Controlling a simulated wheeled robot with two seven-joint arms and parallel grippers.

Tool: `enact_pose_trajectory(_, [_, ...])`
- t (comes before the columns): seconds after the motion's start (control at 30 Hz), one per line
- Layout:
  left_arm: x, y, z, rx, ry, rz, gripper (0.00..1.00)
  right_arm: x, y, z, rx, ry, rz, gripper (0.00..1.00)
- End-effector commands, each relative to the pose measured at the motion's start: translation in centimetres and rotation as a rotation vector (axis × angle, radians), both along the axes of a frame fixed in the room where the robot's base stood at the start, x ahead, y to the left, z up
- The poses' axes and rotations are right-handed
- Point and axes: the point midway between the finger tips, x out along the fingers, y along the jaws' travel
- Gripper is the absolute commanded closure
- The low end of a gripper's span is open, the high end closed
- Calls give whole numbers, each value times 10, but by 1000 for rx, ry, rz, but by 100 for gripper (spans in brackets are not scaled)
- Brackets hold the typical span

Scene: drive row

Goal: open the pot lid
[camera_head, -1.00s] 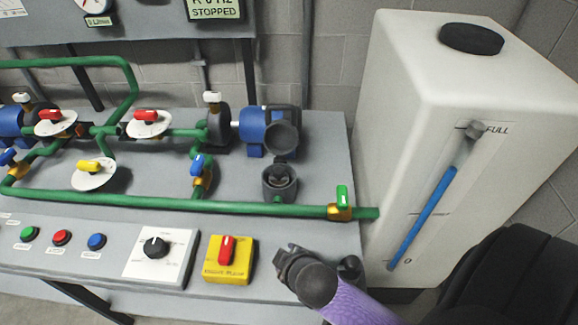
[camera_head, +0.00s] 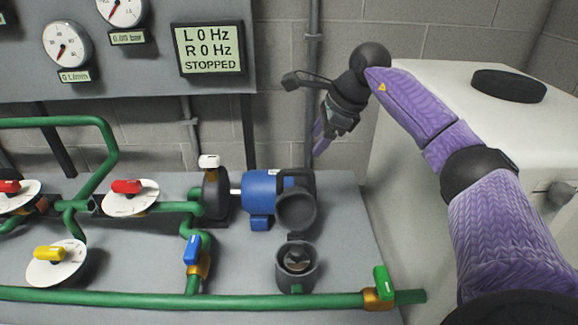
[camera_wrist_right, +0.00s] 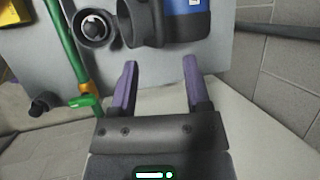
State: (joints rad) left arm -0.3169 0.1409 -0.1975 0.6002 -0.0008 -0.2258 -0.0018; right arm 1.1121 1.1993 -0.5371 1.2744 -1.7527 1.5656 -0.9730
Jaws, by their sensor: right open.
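The dark grey pot (camera_head: 295,277) sits on the grey bench with its mouth uncovered and a darker part visible inside. Its round dark lid (camera_head: 297,211) stands raised behind the mouth, joined at a hinge at the rear rim. In the right wrist view the pot (camera_wrist_right: 92,28) and lid (camera_wrist_right: 135,22) show at the top left. My right gripper (camera_head: 322,141) is above and behind the lid, apart from it. In the wrist view its purple fingers (camera_wrist_right: 160,66) are spread with nothing between them. My left gripper is not in view.
A blue motor (camera_head: 263,196) lies just left of and behind the lid. A green pipe (camera_head: 120,298) with a green-handled valve (camera_head: 381,283) runs in front of the pot. A white tank (camera_head: 425,90) stands at the right, and a display panel (camera_head: 209,49) hangs at the back left.

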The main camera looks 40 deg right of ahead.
Motion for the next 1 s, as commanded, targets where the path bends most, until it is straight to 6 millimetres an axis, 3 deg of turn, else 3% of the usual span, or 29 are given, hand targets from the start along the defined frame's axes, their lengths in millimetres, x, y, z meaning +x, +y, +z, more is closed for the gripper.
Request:
enact_pose_trajectory(0.2, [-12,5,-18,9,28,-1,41,19,7,-47,1,9,3,39])
enact_pose_trajectory(0.4, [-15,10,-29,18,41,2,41,36,13,-80,1,6,3,39])
enact_pose_trajectory(0.77, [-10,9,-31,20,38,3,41,41,15,-86,2,3,2,39])
enact_pose_trajectory(1.0, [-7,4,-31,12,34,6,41,41,15,-86,2,3,2,90])
